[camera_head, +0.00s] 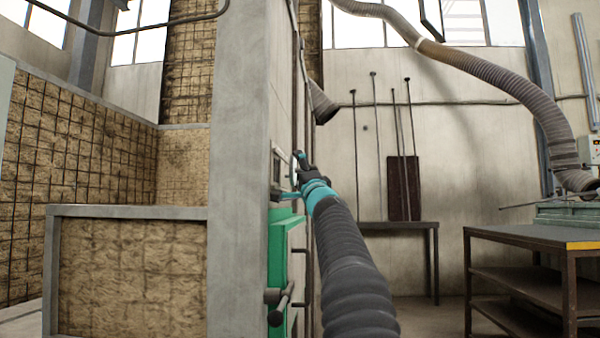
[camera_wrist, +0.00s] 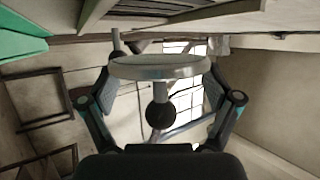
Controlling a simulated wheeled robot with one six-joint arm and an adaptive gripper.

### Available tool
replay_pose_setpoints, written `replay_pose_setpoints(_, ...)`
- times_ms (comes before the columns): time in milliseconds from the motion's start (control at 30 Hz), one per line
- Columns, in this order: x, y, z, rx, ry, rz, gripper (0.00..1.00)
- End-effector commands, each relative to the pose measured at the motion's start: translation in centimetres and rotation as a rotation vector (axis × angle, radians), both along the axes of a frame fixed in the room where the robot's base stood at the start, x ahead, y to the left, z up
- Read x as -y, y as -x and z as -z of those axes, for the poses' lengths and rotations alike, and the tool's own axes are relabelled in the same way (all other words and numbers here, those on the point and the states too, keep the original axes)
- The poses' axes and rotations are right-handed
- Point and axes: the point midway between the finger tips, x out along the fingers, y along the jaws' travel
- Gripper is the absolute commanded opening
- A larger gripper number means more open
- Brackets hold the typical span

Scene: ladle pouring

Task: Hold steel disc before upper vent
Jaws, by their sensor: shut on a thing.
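The steel disc (camera_wrist: 158,67) is a round pale metal plate with a short stem and a dark ball knob (camera_wrist: 160,115), seen nearly edge-on in the wrist view. My gripper (camera_wrist: 160,88) is shut on it, with one finger on each side. In the head view my gripper (camera_head: 306,168) is beside the grey furnace wall, close to a small framed vent (camera_head: 277,168) above the green door. In the wrist view a slatted vent opening (camera_wrist: 160,8) shows at the top, beyond the disc. The gap between disc and vent is hard to judge.
The green door (camera_head: 285,265) with a dark handle (camera_head: 280,303) lies below the vent. A grey pillar (camera_head: 238,170) stands to the left. A metal workbench (camera_head: 520,240) is at right and a narrow table (camera_head: 395,226) stands behind. The floor between them looks clear.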

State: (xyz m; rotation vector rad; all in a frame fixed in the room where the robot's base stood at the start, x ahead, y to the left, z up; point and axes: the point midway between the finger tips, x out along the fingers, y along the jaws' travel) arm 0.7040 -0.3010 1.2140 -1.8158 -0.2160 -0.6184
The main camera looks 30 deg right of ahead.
Motion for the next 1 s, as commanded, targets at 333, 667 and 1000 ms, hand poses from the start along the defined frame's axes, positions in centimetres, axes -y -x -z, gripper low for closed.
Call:
replay_pose_setpoints(333,0.0,0.1,-0.1,0.002,0.001,0.0,0.37)
replay_pose_setpoints(667,1.0,0.8,-0.1,0.002,0.001,0.003,0.37)
replay_pose_setpoints(1000,3.3,2.5,-0.1,0.001,0.001,0.002,0.37)
